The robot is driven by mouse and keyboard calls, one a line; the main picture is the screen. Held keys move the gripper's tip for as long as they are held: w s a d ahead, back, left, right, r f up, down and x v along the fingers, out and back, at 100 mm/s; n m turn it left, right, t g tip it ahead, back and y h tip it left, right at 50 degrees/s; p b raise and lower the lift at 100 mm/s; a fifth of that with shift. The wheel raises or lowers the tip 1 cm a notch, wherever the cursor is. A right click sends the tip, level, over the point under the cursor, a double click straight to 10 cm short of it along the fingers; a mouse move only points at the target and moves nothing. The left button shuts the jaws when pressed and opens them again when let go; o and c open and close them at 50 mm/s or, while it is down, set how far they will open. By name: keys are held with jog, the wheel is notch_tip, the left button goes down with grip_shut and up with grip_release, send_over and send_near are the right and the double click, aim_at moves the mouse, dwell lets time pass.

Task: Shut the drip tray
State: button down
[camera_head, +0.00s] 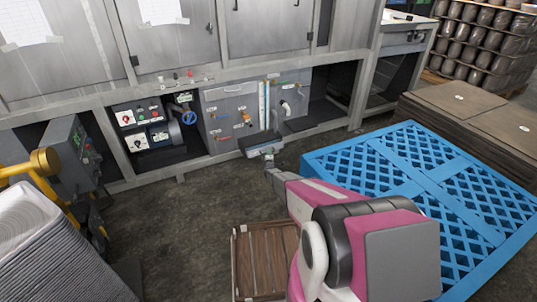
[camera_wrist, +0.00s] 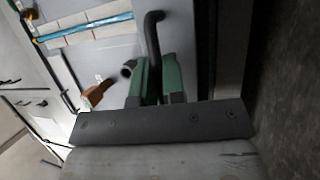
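The drip tray (camera_head: 259,143) is a dark grey shallow box at the foot of the pipe panel, under the machine, and it juts out towards the floor. My gripper (camera_head: 269,163) is low, at or just in front of the tray's near edge; contact cannot be told there. In the wrist view my gripper's two green fingers (camera_wrist: 154,78) are close together with a dark bent bar (camera_wrist: 152,32) between them. I cannot tell whether the fingers press on this bar or whether it belongs to the tray.
The panel has an orange-handled valve (camera_wrist: 96,95) and a blue tube (camera_wrist: 85,28). A blue wheel valve (camera_head: 188,118) is to the left. A blue pallet (camera_head: 420,165) fills the right, a wooden crate (camera_head: 262,262) the lower middle. Grey floor (camera_head: 185,215) is free at left centre.

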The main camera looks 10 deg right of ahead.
jog(key=w, duration=0.2)
jog(key=w+a, duration=0.1)
jog(key=w, duration=0.1)
jog(key=shift+a, duration=0.1)
jog(key=c, duration=1.5)
grip_release()
jog(key=d+v, duration=0.1)
jog(key=v, duration=1)
jog(key=shift+a, duration=0.45)
